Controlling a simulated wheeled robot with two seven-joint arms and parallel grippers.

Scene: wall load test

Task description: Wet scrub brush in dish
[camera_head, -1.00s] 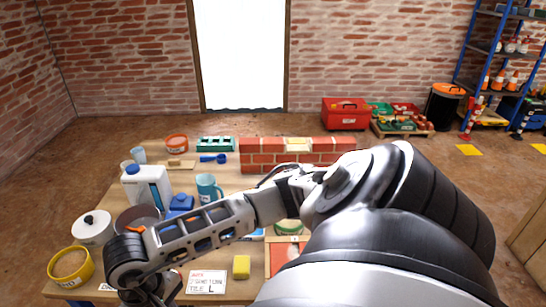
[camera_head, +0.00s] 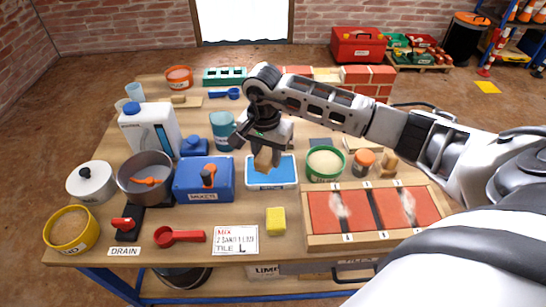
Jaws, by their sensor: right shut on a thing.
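My right gripper (camera_head: 267,146) comes in from the right and points down over the blue dish. It is shut on a brown wooden scrub brush (camera_head: 263,161), of which only the lower part shows below the fingers. My left gripper is not in view.
A blue mixer box (camera_head: 190,190) stands left of the dish, and a green-rimmed tub (camera_head: 325,177) right of it. A wooden tray with red tiles (camera_head: 345,210) lies at front right. A yellow sponge (camera_head: 276,221) and a tile card (camera_head: 236,240) lie in front.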

